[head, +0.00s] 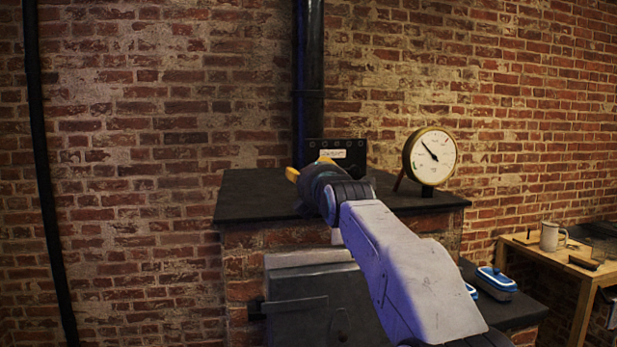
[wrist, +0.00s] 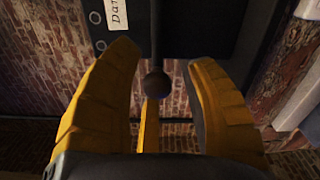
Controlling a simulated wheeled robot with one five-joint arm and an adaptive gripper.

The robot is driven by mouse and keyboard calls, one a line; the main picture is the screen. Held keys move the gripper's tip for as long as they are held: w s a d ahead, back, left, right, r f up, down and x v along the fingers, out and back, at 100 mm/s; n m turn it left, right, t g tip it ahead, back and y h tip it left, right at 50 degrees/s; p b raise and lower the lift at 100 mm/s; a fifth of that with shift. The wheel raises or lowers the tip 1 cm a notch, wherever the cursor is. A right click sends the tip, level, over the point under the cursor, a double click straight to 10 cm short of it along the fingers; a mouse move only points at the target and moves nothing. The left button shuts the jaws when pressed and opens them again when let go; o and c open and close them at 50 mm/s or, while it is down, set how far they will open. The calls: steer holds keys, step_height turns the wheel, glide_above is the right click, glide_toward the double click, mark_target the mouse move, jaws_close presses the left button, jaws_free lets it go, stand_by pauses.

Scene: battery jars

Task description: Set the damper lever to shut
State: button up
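The damper lever (wrist: 157,82) shows in the wrist view as a thin dark rod ending in a round knob. The knob sits between the yellow fingers of my gripper (wrist: 161,56), with gaps on both sides. My gripper is open and holds nothing. The dark damper plate (wrist: 190,25) carries a white label, partly cut off. In the head view the plate (head: 353,168) stands at the flue pipe (head: 309,65), above the stove top. My gripper (head: 306,168) is in front of it and hides the lever there.
A round gauge (head: 433,157) stands on the dark stove top (head: 245,192), right of the plate. A blue-lidded dish (head: 497,281) is on a lower ledge. A wooden table (head: 546,252) with a mug (head: 549,236) stands at the right. Brick wall lies behind.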

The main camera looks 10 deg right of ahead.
steer(key=shift+s+a+r, duration=0.1)
steer(key=shift+s+a, duration=0.05)
steer(key=s, duration=1.1)
steer(key=shift+s, duration=0.4)
